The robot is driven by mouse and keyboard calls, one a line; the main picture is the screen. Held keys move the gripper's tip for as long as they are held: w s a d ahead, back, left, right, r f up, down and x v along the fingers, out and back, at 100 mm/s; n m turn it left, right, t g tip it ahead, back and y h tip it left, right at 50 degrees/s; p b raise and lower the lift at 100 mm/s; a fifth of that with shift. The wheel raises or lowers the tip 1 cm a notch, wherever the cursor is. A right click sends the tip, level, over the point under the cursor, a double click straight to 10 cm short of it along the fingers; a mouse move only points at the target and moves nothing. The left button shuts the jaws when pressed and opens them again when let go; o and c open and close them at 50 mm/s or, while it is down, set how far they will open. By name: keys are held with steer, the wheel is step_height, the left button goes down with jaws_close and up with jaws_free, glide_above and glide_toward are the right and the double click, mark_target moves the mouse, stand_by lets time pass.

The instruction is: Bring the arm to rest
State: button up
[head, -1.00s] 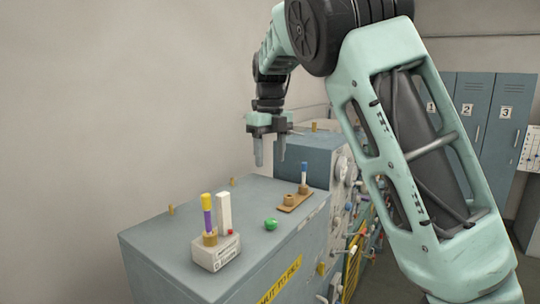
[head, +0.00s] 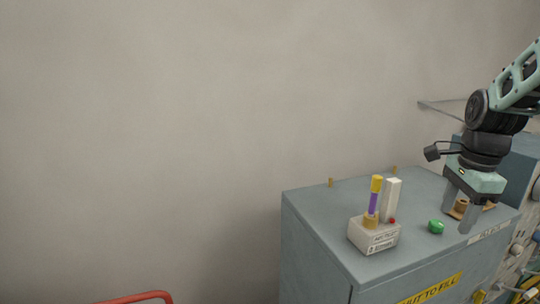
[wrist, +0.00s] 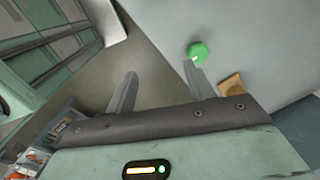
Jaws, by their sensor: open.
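My gripper (head: 458,214) is at the right of the head view, pointing down over the right part of the grey cabinet top (head: 325,212). Its two fingers are apart with nothing between them. The wrist view also shows the open fingers (wrist: 160,70), with a green ball (wrist: 198,52) just beyond one fingertip. In the head view the green ball (head: 435,227) sits on the cabinet top, left of the fingers. I cannot tell whether a finger touches it.
A white block (head: 374,236) holds a purple-and-yellow tube (head: 374,200) beside a white upright bar (head: 391,199). A wooden base (head: 459,206) is partly hidden behind my gripper. A red rail (head: 150,296) shows at the bottom left. The wall side is clear.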

steer(key=s+a+f+n+b, duration=1.6)
steer(key=s+a+f+n, duration=0.5)
steer(key=s+a+n, duration=0.3)
steer(key=n, duration=0.3)
steer(key=shift+s+a+g, duration=0.15)
steer(key=shift+s+g, duration=0.2)
steer(key=shift+g, duration=0.05)
